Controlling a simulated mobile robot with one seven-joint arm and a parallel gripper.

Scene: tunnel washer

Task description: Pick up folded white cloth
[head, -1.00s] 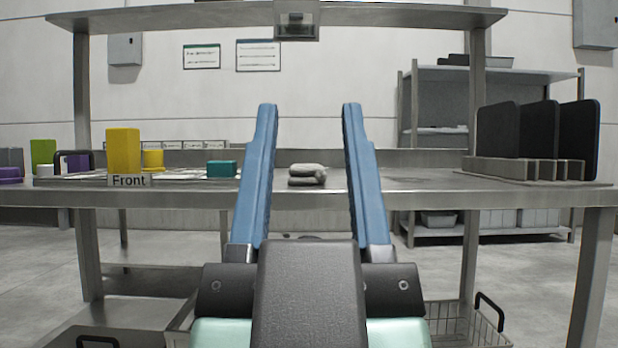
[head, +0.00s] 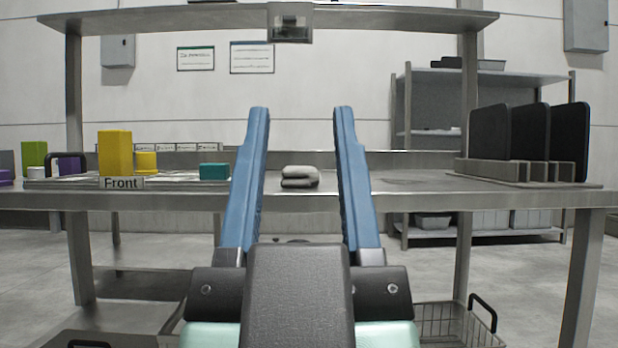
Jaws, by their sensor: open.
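A small folded cloth (head: 300,177), pale grey-white in this light, lies on the steel table (head: 408,200) near its front edge. My gripper (head: 301,112) is open, with its two blue fingers spread apart. In the head view the cloth shows between the fingers, closer to the left one. The fingers hold nothing. I cannot tell how far the cloth lies beyond the fingertips.
Left on the table are a teal block (head: 214,172), a yellow block (head: 115,153) and a "Front" label (head: 122,183). Black panels (head: 489,132) stand in a rack at right. A shelf (head: 272,17) spans overhead. A wire basket (head: 452,325) sits below.

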